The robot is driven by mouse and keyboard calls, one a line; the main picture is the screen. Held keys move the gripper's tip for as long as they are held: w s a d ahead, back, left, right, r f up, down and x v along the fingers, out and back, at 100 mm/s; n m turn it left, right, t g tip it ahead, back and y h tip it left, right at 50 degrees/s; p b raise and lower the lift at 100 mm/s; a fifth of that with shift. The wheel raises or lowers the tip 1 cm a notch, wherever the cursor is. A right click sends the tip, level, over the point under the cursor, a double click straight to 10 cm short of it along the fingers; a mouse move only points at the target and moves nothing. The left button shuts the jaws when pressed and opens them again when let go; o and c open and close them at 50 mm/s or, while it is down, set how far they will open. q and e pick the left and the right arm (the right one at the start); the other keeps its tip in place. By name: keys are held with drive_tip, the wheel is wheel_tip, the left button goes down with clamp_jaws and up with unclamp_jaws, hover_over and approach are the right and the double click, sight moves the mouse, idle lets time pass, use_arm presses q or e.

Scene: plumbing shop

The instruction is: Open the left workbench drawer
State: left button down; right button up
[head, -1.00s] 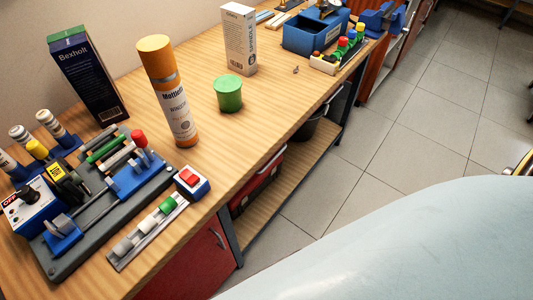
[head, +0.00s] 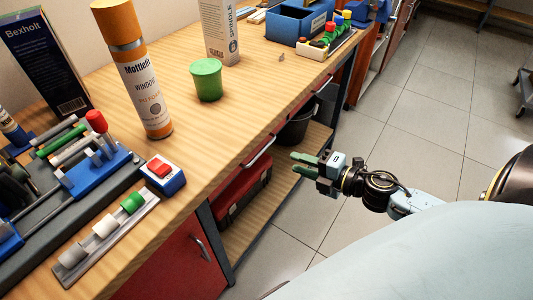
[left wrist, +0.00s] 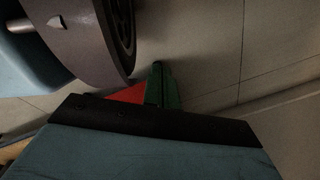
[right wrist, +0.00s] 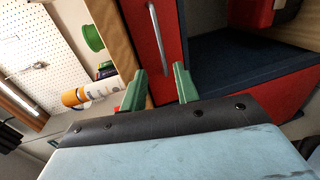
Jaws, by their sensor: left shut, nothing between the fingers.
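The left workbench drawer shows a pale bar handle (head: 260,152) under the bench's front edge in the head view. In the right wrist view its red front (right wrist: 172,62) and bar handle (right wrist: 158,38) lie ahead of the fingers. My right gripper (head: 294,163) is open and empty, to the right of the handle and apart from it. In the right wrist view the handle lines up with the gap between the green fingers (right wrist: 159,85). I cannot tell how far open the drawer is. My left gripper (left wrist: 162,84) is shut and empty, low over the floor.
The wooden benchtop (head: 230,115) holds a spray can (head: 150,95), a green cup (head: 206,80) and a switch box (head: 163,173). A red cabinet door (head: 170,268) and a red toolbox (head: 238,190) are below.

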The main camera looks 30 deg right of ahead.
sight(263, 151)
drive_tip(key=x, duration=1.1)
clamp_jaws()
